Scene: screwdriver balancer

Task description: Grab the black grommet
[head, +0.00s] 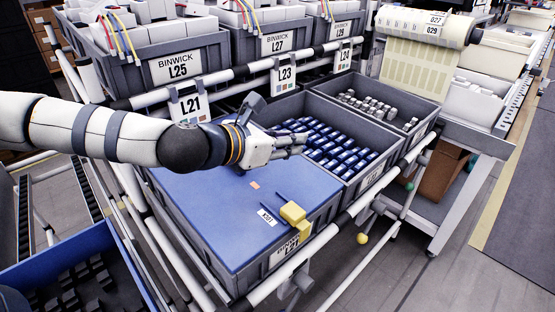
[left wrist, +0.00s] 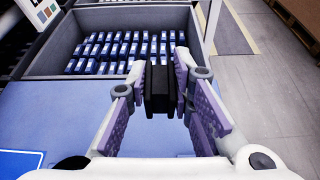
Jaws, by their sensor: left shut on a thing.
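My left gripper (head: 292,143) reaches in from the left, above the blue lid and near the bin of blue parts. In the left wrist view, its two purple padded fingers (left wrist: 163,92) are shut on the black grommet (left wrist: 160,88), a dark ribbed piece held between the pads. It appears to be held above the blue surface, with the bin of blue parts behind it. I cannot make out the grommet in the head view. My right gripper is not in view.
The bin of blue parts (head: 330,147) and a bin of grey parts (head: 378,108) stand behind. A blue-rimmed bin of dark pieces (head: 80,285) is at lower left.

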